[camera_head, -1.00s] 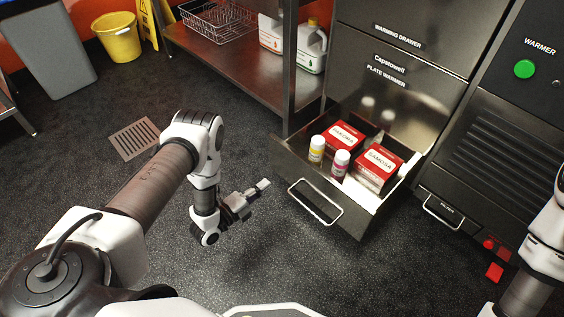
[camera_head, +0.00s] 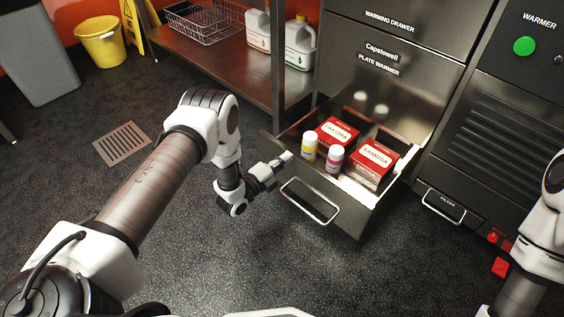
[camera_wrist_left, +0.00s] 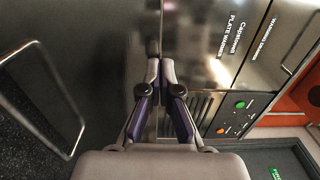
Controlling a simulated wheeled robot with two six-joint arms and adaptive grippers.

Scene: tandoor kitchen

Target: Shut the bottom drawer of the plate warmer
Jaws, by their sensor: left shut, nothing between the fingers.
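The plate warmer (camera_head: 350,75) is a dark steel cabinet. Its bottom drawer (camera_head: 353,214) stands pulled out, with a bar handle (camera_head: 310,201) on its front. Red boxes, labelled pakora (camera_head: 336,131) and samosa (camera_head: 374,163), and two small bottles, with a yellow label (camera_head: 309,149) and a pink label (camera_head: 335,160), sit inside. My left gripper (camera_head: 287,158) is shut and empty, at the upper left of the drawer front; I cannot tell whether it touches. In the left wrist view the shut fingers (camera_wrist_left: 160,72) show, with the handle (camera_wrist_left: 62,95) to the left. My right gripper is out of frame.
A steel shelf (camera_head: 215,70) with a wire basket and jugs (camera_head: 299,45) stands left of the warmer. The warmer unit with a green button (camera_head: 524,46) is on the right. My right arm shows at the right edge. The floor before the drawer is clear.

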